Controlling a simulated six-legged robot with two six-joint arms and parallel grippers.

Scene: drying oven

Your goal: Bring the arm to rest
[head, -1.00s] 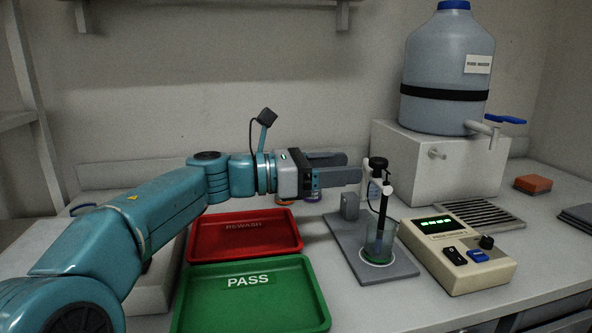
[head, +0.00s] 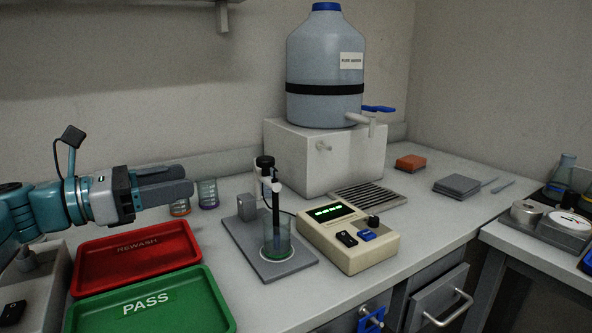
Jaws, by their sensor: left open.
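My left gripper (head: 165,184) comes in from the left in the head view. Its two dark fingers point right and stand apart, with nothing between them. It is in the air behind the red REWASH tray (head: 139,256). Two small beakers with coloured bands, one orange (head: 180,207) and one purple (head: 208,194), stand on the bench just beyond the fingertips. My right gripper is not in view.
A green PASS tray (head: 150,307) lies in front of the red one. A probe stand with a beaker (head: 277,240), a beige meter (head: 348,238) and a large water carboy (head: 326,65) on a block stand to the right. A drawer (head: 440,300) at lower right stands out.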

